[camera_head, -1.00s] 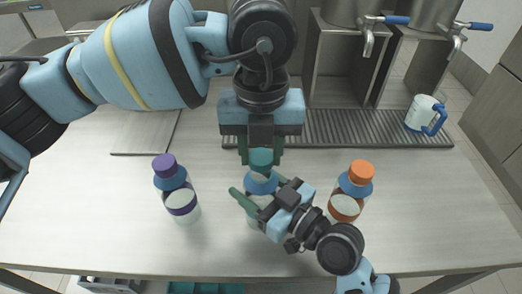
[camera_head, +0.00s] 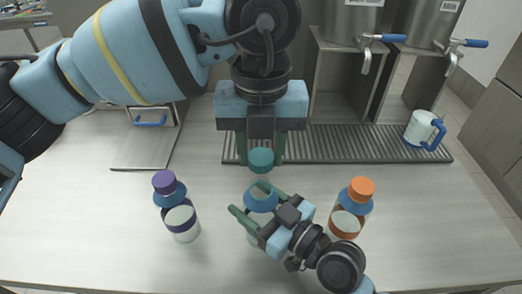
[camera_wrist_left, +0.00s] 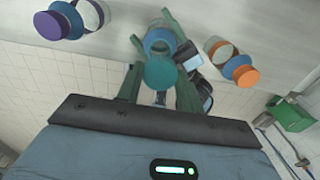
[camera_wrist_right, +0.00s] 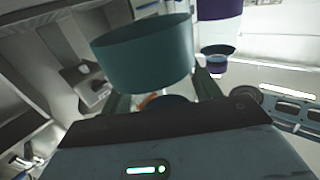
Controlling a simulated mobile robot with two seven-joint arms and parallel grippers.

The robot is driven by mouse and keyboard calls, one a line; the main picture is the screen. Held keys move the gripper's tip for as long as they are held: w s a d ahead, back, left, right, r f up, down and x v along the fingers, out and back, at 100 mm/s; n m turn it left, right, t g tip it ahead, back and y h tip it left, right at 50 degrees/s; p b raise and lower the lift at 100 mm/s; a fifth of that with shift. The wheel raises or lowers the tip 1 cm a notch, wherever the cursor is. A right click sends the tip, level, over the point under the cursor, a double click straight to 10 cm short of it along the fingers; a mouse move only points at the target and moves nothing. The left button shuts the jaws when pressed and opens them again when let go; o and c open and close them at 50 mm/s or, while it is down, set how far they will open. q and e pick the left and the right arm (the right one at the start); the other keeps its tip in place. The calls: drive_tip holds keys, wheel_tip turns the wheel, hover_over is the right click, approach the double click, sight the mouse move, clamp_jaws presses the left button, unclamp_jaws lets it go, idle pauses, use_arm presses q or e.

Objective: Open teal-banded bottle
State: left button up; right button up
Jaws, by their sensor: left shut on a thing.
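The teal-banded bottle (camera_head: 261,198) stands uncapped at the middle of the table, its blue collar and open mouth showing. Its teal band shows large in the right wrist view (camera_wrist_right: 145,55). My left gripper (camera_head: 261,150) is shut on the teal cap (camera_head: 261,160) and holds it just above the bottle, apart from it. The cap also shows between the left fingers in the left wrist view (camera_wrist_left: 160,73). My right gripper (camera_head: 258,207) has its fingers on both sides of the bottle's body and appears shut on it; the contact itself is partly hidden.
A purple-capped bottle (camera_head: 176,207) stands to the left and an orange-capped bottle (camera_head: 351,209) to the right, near my right arm. Behind are a ribbed drain tray (camera_head: 340,146), a white mug with a blue handle (camera_head: 419,128) and tapped dispensers (camera_head: 368,50).

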sight(261, 183)
drive_tip(key=o, duration=0.4)
drive_tip(key=shift+o, duration=0.2)
use_arm(q)
drive_tip(key=shift+g, duration=0.3)
drive_tip(key=f+b, duration=0.2)
drive_tip(key=f, duration=0.2)
drive_tip(key=shift+w+f, duration=0.15)
drive_tip(key=shift+w, duration=0.05)
drive_tip(key=shift+f, duration=0.25)
use_arm(e)
drive_tip(key=v, duration=1.2)
